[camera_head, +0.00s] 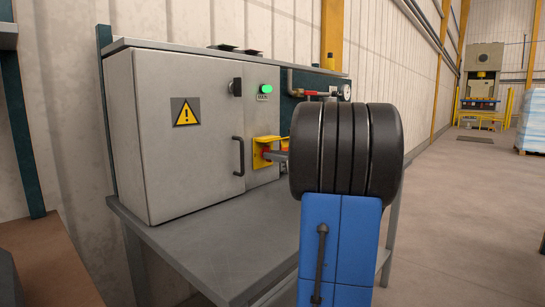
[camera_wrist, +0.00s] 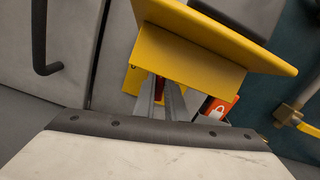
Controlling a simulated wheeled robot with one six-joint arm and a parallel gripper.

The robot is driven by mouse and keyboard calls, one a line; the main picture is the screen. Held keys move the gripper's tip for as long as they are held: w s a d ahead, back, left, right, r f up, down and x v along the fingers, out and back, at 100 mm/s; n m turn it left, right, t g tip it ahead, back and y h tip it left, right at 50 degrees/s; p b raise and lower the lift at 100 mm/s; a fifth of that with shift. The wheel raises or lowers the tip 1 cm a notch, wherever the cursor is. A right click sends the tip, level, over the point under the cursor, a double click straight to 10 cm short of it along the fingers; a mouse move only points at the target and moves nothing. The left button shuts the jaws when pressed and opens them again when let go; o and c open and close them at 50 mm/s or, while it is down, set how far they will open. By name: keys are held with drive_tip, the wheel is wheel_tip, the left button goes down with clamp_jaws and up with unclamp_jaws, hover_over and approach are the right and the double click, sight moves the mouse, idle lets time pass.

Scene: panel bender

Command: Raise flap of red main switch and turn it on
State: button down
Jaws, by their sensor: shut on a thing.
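The red main switch (camera_head: 266,151) is a small red part on a yellow plate (camera_head: 260,160) at the right of the grey cabinet front. A yellow flap (camera_wrist: 215,40) stands out from the panel above my fingers in the wrist view, apparently raised. My gripper (camera_head: 272,155) reaches in from the right below the flap. In the wrist view, its two grey fingers (camera_wrist: 165,88) are close together at the switch, with a little red showing at their tips. It is shut on the red switch, which the fingers and flap mostly hide. The knob's turn angle cannot be read.
The grey cabinet (camera_head: 185,175) stands on a grey bench (camera_head: 220,245). It bears a black door handle (camera_head: 240,157), a warning sign (camera_head: 186,111) and a bright green lamp (camera_head: 266,88). A pipe with a red valve (camera_head: 315,94) and gauge is behind. Floor at right is open.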

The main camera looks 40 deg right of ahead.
drive_tip(key=c, duration=1.8)
unclamp_jaws()
drive_tip(key=s+d, duration=0.1)
drive_tip(key=s, duration=1.6)
drive_tip(key=shift+s+d, duration=0.2)
